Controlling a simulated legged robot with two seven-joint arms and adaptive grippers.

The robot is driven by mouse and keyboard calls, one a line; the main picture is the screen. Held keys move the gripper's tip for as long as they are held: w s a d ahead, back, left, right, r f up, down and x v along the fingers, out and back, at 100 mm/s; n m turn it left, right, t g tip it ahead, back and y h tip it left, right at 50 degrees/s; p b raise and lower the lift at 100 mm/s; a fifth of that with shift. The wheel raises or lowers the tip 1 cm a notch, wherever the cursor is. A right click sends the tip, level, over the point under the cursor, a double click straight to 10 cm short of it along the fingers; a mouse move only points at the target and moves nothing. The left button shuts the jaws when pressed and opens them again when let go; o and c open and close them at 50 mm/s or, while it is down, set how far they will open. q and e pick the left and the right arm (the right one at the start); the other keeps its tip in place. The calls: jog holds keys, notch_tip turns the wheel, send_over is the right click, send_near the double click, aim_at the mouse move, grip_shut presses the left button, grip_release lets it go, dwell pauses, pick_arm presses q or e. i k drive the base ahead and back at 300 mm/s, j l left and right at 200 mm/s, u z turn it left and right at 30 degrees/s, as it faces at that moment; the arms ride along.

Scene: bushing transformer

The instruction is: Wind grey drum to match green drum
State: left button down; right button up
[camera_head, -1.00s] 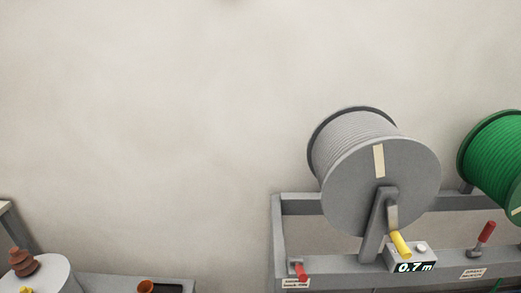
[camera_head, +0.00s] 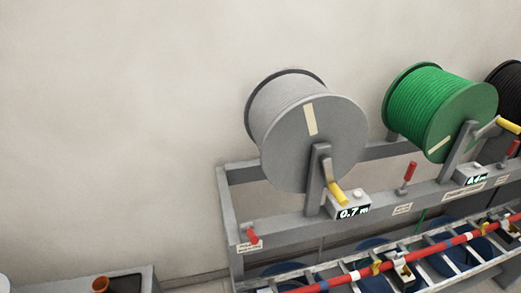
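The grey drum (camera_head: 322,146) sits on a grey rack, wound with grey cable, with a pale strip on its face. Its crank has a yellow handle (camera_head: 338,193) pointing down to the right. The counter below it (camera_head: 353,212) reads 0.7 m. The green drum (camera_head: 455,118) stands to its right, wound with green cable, with a pale strip on its face. Its crank has a yellow handle (camera_head: 508,126) pointing right. The green drum's counter (camera_head: 477,180) is too small to read surely. Neither gripper is in view.
A black drum (camera_head: 510,95) is cut off at the right edge. Red-handled levers (camera_head: 410,172) and (camera_head: 251,237) stand on the rack (camera_head: 290,229). A ladder-like tray with a red bar (camera_head: 420,252) runs along the front. A grey bench (camera_head: 135,281) is at lower left.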

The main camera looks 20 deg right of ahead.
aim_at(289, 111)
jog(key=k+l+z, duration=0.1)
jog(key=l+z, duration=0.65)
jog(key=l, duration=0.15)
jog(key=l+z, duration=0.75)
jog(key=l, duration=0.2)
jog(key=i, duration=0.05)
